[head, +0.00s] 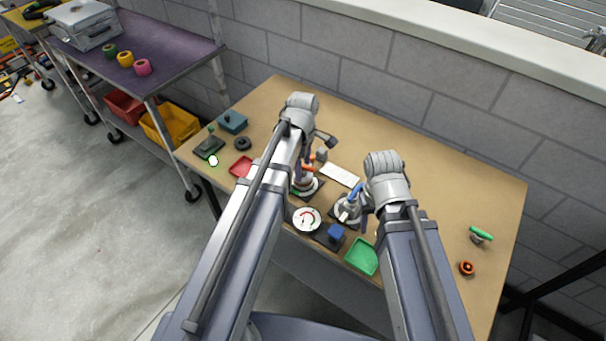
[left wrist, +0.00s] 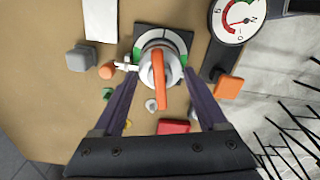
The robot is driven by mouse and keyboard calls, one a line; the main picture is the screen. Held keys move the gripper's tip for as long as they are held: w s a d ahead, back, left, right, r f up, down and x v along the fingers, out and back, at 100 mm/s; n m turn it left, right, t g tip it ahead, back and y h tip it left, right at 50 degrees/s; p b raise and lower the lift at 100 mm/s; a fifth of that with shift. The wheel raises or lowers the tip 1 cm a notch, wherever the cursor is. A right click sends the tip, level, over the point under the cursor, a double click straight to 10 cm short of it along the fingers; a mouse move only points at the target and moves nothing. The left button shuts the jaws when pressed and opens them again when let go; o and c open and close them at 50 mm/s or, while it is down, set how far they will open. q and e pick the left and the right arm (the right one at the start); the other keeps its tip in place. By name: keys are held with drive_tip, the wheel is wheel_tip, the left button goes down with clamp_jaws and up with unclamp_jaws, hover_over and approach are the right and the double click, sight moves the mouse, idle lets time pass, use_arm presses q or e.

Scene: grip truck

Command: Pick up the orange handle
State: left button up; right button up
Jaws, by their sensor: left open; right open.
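The orange handle (left wrist: 158,80) is an upright bar on a round pale metal valve body (left wrist: 173,46) with a dark square base, in the left wrist view. My left gripper (left wrist: 160,86) is open, with one finger on each side of the handle and gaps between. In the head view the left gripper (head: 304,172) is over the valve, and the orange handle (head: 308,169) is partly hidden by my arm. My right gripper (head: 364,205) is near a similar valve with a blue handle (head: 356,191); its fingers are mostly hidden by the arm.
A round gauge (head: 307,219), a blue block (head: 336,232) and a green tray (head: 362,257) lie along the table's (head: 440,190) front. A red tray (head: 240,167) is left of my left arm. A white card (head: 340,174) lies behind the valves. The table's right part is mostly clear.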

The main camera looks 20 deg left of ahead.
use_arm(q)
drive_tip(key=shift+f, duration=0.2)
clamp_jaws()
idle(0.5)
